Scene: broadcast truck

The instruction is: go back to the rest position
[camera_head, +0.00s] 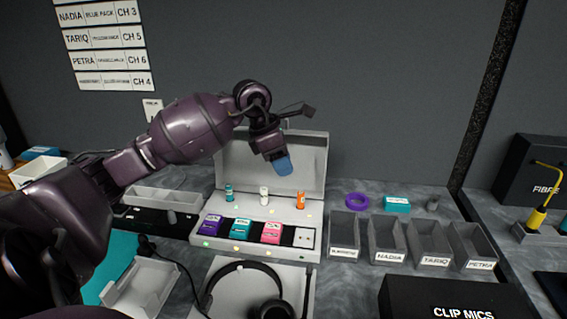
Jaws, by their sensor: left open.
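My left arm comes in from the left and reaches over the open grey case. My left gripper (281,160) is open, with blue at its tip, in front of the case's raised lid. It hangs above the case (239,256), apart from the packs in it. My right gripper is not in view.
Several labelled grey bins (390,256) stand right of the case. A purple tape ring (357,201) and teal box (397,204) lie behind them. Headphones (244,266) lie in front. A black CLIP MICS box (450,298) is at front right. The wall is behind.

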